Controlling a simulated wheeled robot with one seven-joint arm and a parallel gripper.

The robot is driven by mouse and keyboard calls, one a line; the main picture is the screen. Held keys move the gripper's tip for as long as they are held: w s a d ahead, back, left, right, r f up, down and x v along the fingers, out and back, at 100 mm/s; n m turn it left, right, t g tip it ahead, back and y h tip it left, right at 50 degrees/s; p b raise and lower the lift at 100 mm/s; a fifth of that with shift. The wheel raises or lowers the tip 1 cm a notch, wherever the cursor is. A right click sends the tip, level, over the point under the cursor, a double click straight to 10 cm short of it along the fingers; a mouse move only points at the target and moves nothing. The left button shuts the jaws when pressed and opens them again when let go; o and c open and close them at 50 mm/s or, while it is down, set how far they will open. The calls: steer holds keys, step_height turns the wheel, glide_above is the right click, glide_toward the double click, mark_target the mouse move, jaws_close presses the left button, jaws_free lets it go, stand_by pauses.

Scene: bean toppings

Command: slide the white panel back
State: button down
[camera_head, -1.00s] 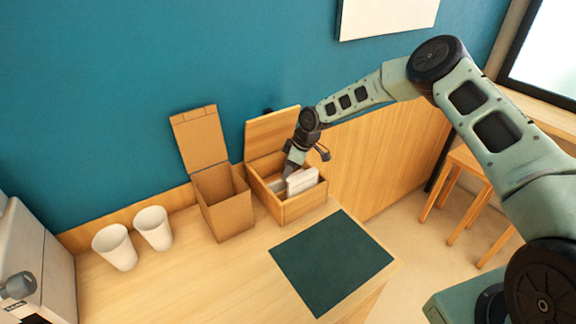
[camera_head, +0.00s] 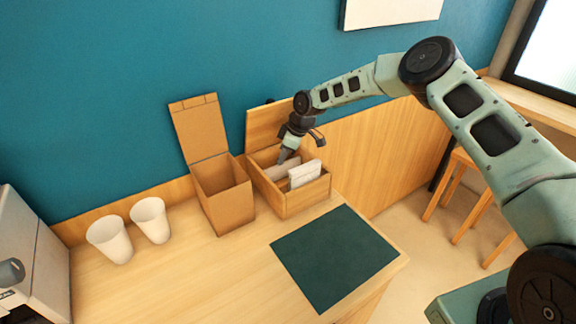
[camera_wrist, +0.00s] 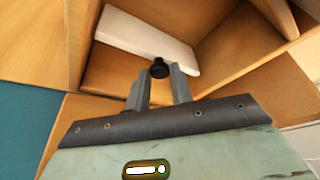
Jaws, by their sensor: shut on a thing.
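The white panel (camera_wrist: 145,38) shows in the wrist view as a pale flat slab with a black knob (camera_wrist: 160,68) at its near edge. My gripper (camera_wrist: 158,82) has its two grey fingers closed around this knob. In the head view my gripper (camera_head: 284,160) reaches down into the open wooden box (camera_head: 292,204). A pale panel (camera_head: 281,171) lies in the box by the fingertips. A brighter white piece (camera_head: 305,174) stands towards the box's front right. The knob is hidden in the head view.
The box's raised wooden lid (camera_head: 268,124) stands behind my gripper. An open cardboard box (camera_head: 225,200) stands just left. Two white cups (camera_head: 150,219) are further left. A dark green mat (camera_head: 333,258) lies in front, with nothing on it.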

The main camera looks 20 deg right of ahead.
steer(key=shift+w+a, duration=0.1)
steer(key=shift+w, duration=0.3)
steer(key=c, duration=1.2)
jaws_free()
steer(key=shift+r, duration=0.1)
steer(key=b+v, duration=0.5)
steer(key=v, duration=1.2)
steer(key=shift+s+r, duration=0.1)
